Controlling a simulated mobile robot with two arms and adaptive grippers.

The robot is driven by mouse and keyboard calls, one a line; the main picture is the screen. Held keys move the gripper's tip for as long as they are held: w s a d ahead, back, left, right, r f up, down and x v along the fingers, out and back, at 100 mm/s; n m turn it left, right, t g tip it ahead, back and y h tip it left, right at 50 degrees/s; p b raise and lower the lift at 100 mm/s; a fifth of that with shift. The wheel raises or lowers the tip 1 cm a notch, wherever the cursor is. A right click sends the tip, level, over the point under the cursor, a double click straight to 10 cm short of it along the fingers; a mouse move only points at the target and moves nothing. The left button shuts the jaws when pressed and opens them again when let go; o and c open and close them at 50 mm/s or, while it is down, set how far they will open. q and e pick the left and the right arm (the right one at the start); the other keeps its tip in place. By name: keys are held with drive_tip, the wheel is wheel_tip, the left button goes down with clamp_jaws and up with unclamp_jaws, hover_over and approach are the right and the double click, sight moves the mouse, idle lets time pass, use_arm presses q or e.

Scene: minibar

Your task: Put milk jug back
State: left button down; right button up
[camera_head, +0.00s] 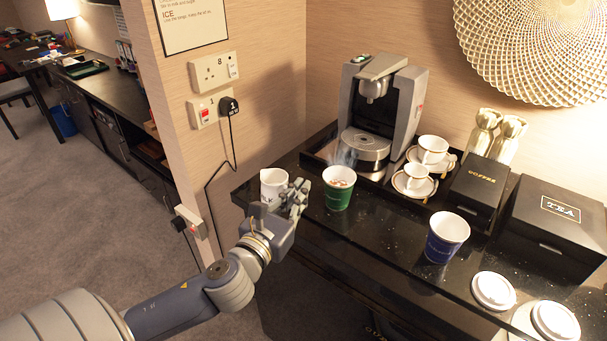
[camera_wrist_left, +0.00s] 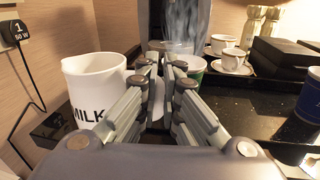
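The white milk jug (camera_head: 273,184) is at the left end of the black counter, beside the green cup. In the left wrist view the jug (camera_wrist_left: 95,88) is upright, with "MILK" on its side. My left gripper (camera_head: 298,197) is just right of the jug. Its fingers (camera_wrist_left: 161,72) stand a little apart, with a white part that looks like the jug's handle between them. I cannot tell whether they press on it. The jug's base is hidden. My right gripper is not in view.
A green cup (camera_head: 339,188) stands just right of my gripper, near the coffee machine (camera_head: 408,110). A blue cup (camera_head: 447,237), white lids (camera_head: 493,291), cups on saucers (camera_head: 414,183), and coffee (camera_head: 478,190) and tea (camera_head: 556,222) boxes are further right. Bare counter lies between the paper cups.

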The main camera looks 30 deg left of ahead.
use_arm(q)
drive_tip(key=w+a, duration=0.1)
drive_tip(key=w, duration=0.4)
drive_tip(key=w+a+f+p, duration=0.1)
drive_tip(key=w+a, duration=0.1)
drive_tip(key=w, duration=0.3)
drive_tip(key=w+a+f+p, duration=0.1)
drive_tip(key=w+a, duration=0.1)
drive_tip(key=w, duration=0.2)
drive_tip(key=shift+w+a, duration=0.1)
drive_tip(key=shift+w, duration=0.3)
drive_tip(key=shift+f, duration=1.4)
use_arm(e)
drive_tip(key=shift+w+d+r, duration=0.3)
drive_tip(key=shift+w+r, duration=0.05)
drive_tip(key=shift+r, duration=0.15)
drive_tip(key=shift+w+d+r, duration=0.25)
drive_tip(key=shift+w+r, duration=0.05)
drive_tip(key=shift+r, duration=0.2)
use_arm(q)
drive_tip(key=shift+s+f+b, duration=0.1)
drive_tip(key=shift+f+b, duration=0.1)
drive_tip(key=shift+b, duration=0.1)
drive_tip(key=c, duration=1.8)
unclamp_jaws()
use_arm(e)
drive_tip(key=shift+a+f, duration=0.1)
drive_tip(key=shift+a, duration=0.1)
